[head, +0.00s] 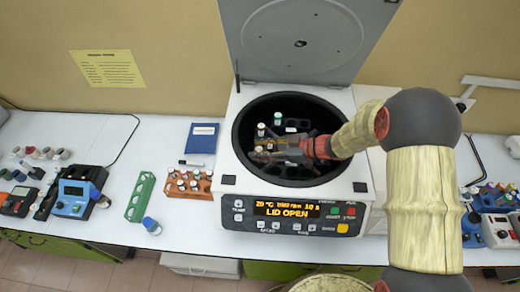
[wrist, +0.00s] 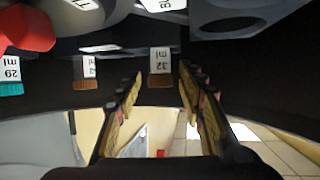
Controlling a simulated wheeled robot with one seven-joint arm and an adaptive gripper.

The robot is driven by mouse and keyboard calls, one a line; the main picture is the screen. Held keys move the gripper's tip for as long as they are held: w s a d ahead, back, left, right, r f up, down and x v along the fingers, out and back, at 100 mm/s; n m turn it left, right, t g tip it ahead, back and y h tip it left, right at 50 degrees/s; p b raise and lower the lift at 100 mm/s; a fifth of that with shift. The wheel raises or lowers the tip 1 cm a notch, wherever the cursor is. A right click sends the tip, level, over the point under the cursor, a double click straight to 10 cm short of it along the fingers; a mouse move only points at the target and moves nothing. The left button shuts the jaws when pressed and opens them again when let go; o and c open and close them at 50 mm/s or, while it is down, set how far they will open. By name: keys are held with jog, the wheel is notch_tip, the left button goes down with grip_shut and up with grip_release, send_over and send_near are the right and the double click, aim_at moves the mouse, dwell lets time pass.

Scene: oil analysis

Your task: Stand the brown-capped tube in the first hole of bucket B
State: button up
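In the head view my gripper (head: 262,152) is inside the bowl of the open centrifuge (head: 228,160), low over its left part. In the wrist view my gripper (wrist: 160,85) has its two fingers apart. A brown-capped tube (wrist: 161,66) with a white label reading 32 shows between the fingertips, with small gaps on both sides. I cannot tell how far beyond the tips it is. A second brown-capped tube (wrist: 87,72) and a teal-capped tube (wrist: 10,78) show to the left in that view. The bucket letters cannot be read, and my gripper hides part of the bowl.
The lid (head: 300,40) stands open behind the bowl. Left of the centrifuge are an orange rack (head: 190,186) with several tubes, a green rack (head: 140,197), a blue-capped bottle (head: 152,226) and a blue device (head: 72,198). More tubes and devices stand far right.

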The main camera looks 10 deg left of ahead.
jog(key=w+v, duration=0.1)
jog(key=v, duration=0.6)
jog(key=w+d+r+m+t+h, duration=0.2)
jog(key=w+d+r+t+h, duration=0.15)
jog(key=w+r, duration=0.2)
jog(key=w+d+r+m+t+h, duration=0.2)
jog(key=w+d+r+t, duration=0.25)
jog(key=r, duration=0.25)
jog(key=s+d+r+m+t+h, duration=0.25)
jog(key=d+r+m+h, duration=0.35)
jog(key=d+r, duration=0.4)
jog(key=s+d+r+m+g+h, duration=0.1)
jog(key=s+d+m+h, duration=0.15)
jog(key=s, duration=0.35)
jog(key=s+d+r+m+g+h, duration=0.1)
jog(key=s+d, duration=0.3)
jog(key=s, duration=0.2)
jog(key=s+a+f+m+g, duration=0.1)
jog(key=s+a+f+g, duration=0.1)
jog(key=s, duration=0.8)
jog(key=s+a+f+m+g+y, duration=0.1)
jog(key=s+a+f+m+g, duration=0.1)
jog(key=s, duration=0.9)
jog(key=shift+a+g+y, duration=0.3)
jog(key=shift+g, duration=0.05)
jog(key=shift+f, duration=0.15)
